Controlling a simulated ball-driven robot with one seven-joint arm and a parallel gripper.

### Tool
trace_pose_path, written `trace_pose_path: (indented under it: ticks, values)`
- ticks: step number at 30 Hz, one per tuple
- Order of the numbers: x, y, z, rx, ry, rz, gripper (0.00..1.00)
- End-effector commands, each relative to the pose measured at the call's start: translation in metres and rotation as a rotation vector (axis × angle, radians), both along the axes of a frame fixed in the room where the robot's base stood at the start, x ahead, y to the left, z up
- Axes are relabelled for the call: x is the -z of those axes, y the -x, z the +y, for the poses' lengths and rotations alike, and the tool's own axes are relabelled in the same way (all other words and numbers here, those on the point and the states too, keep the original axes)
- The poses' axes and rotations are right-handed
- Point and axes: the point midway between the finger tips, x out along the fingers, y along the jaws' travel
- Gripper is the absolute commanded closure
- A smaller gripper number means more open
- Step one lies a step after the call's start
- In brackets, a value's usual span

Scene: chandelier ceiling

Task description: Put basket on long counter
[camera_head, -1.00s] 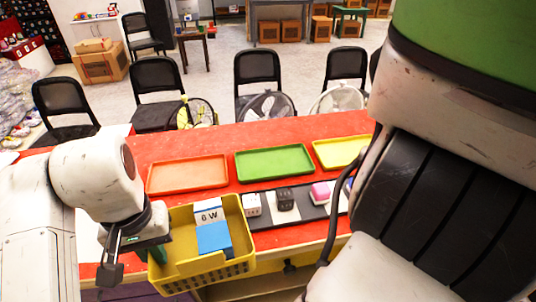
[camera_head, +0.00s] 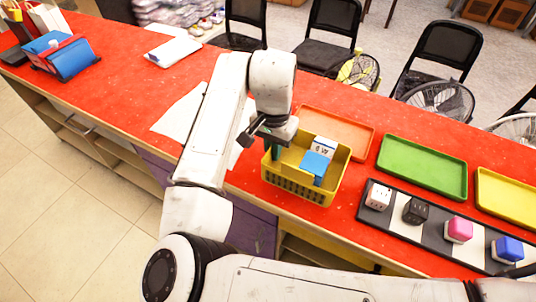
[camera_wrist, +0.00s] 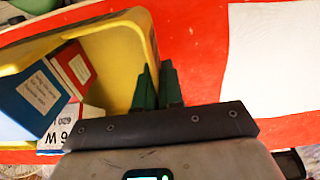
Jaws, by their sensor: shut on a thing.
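The yellow basket (camera_head: 298,189) is at the front part of the long red-topped counter (camera_head: 115,70), left of the trays, and looks upright. I cannot tell whether it rests on the top or hangs just above it. It holds a white-and-blue box (camera_head: 316,163); in the wrist view, blue and red books or boxes (camera_wrist: 38,95) show inside the basket (camera_wrist: 125,40). My gripper (camera_head: 270,146) is shut on the basket's left wall. In the wrist view its green fingers (camera_wrist: 158,88) straddle that wall.
White paper (camera_head: 180,112) lies left. Chairs and fans (camera_head: 440,98) stand behind.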

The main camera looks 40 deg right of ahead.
Motion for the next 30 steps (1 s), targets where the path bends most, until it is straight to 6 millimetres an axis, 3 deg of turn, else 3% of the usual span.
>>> trace_pose_path:
  ticks: [6, 12, 18, 30]
  values:
    - [0.025, -0.021, -0.005, 0.000, 0.000, 0.000, 1.00]
    - [0.034, -0.028, -0.006, 0.000, -0.001, 0.000, 1.00]
    - [0.061, -0.029, -0.006, -0.001, 0.001, 0.000, 1.00]
    - [0.068, -0.029, -0.006, -0.001, 0.002, -0.002, 1.00]
